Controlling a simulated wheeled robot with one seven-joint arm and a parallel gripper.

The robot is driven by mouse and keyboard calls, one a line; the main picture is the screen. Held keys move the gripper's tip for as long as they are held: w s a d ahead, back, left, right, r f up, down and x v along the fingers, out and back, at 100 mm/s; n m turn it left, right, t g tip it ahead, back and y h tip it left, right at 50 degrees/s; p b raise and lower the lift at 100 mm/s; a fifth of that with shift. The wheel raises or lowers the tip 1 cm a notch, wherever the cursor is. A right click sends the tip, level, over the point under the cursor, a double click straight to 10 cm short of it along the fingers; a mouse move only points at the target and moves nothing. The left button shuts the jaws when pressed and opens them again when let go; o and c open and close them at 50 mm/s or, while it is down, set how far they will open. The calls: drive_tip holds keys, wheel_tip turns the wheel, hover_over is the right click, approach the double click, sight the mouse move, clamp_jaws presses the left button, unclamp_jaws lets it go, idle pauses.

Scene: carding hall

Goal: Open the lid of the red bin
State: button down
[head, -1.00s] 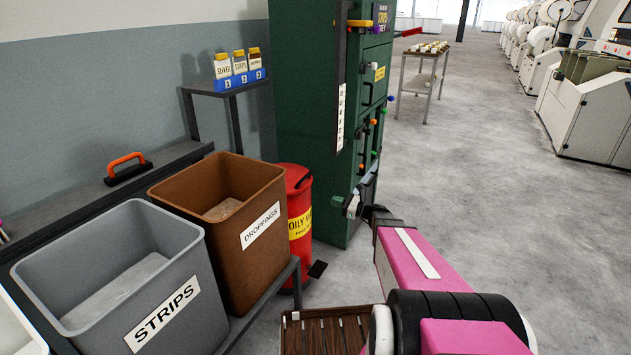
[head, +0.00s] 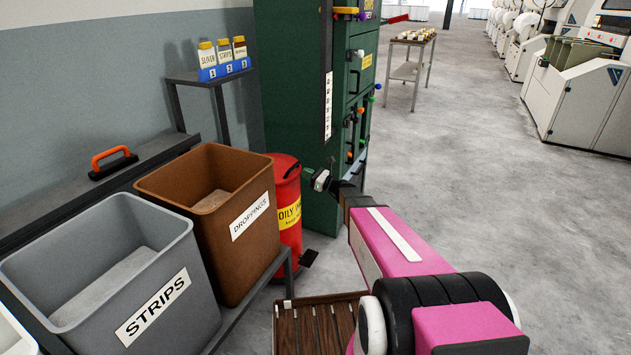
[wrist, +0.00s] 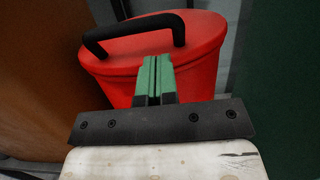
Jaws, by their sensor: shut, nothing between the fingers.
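The red bin (head: 289,212) stands on the floor between the brown bin and the green cabinet, with a yellow label on its front and a black pedal at its foot. Its red lid (wrist: 150,52) looks closed and carries a black arched handle (wrist: 134,31). My gripper (wrist: 155,62) is shut and empty, its green fingertips together in front of the lid in the wrist view, below the handle. I cannot tell whether they touch the lid. In the head view my gripper (head: 312,177) is just right of the bin's top, and its fingertips are hard to make out.
The brown droppings bin (head: 222,215) and grey strips bin (head: 115,270) stand on a low rack at left. The green cabinet (head: 290,100) rises behind the red bin. A slatted brown tray (head: 318,325) lies below my arm. The floor at right is open.

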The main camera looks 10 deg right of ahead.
drive_tip(key=shift+w+a+r, duration=0.2)
drive_tip(key=shift+a+r, duration=0.1)
drive_tip(key=shift+r, duration=0.2)
drive_tip(key=shift+w+a+r, duration=0.15)
drive_tip(key=shift+a+r, duration=0.15)
drive_tip(key=shift+r, duration=0.2)
drive_tip(key=shift+r, duration=0.1)
